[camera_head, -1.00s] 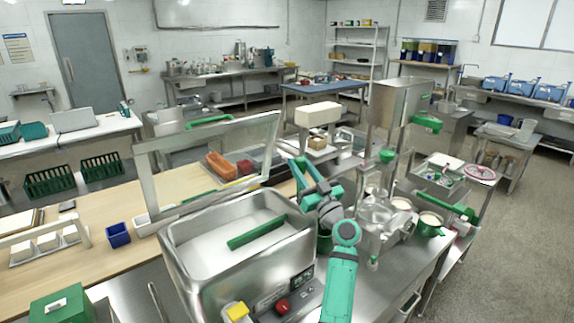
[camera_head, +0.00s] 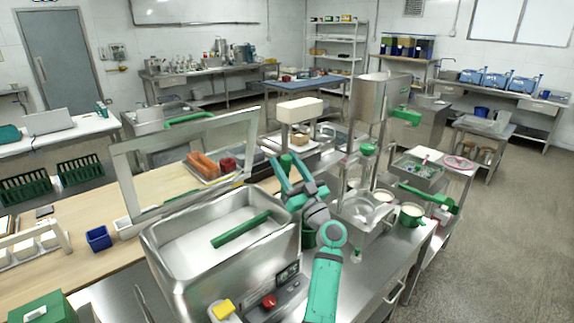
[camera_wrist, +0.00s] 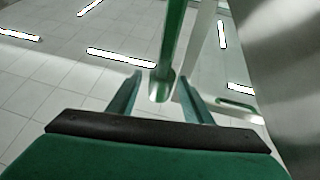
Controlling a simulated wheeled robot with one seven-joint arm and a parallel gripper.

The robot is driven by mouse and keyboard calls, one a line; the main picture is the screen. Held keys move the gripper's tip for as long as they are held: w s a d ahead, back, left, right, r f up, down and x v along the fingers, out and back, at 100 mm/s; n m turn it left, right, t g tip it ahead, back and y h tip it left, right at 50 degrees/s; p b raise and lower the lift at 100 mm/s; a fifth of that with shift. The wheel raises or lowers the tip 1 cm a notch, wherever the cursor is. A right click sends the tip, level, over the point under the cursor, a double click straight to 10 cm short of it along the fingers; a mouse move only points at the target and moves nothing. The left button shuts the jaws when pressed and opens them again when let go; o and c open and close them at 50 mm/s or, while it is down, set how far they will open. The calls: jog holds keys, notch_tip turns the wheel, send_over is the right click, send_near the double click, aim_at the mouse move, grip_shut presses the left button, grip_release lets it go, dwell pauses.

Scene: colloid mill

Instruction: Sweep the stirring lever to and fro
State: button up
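In the wrist view a long green lever (camera_wrist: 174,40) comes down from the top edge, and its rounded, pale-faced end lies between the two fingers of my gripper (camera_wrist: 157,80). The fingers are apart, with a gap visible on each side of the lever end; I cannot tell whether its end is level with the tips or beyond them. In the head view my gripper (camera_head: 287,160) points upward, right of the steel vat (camera_head: 165,262), and a bit of green shows between its fingers. The steel hopper (camera_head: 383,98) with a green handle (camera_head: 406,117) stands to the right.
A raised framed lid (camera_head: 128,165) stands behind the vat. Cups and steel parts crowd the bench right of my arm, including a green cup (camera_head: 411,214). Open floor (camera_head: 500,240) is at the right.

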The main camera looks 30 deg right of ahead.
jog(key=v, duration=1.1)
jog(key=shift+r, duration=0.1)
jog(key=shift+c, duration=0.4)
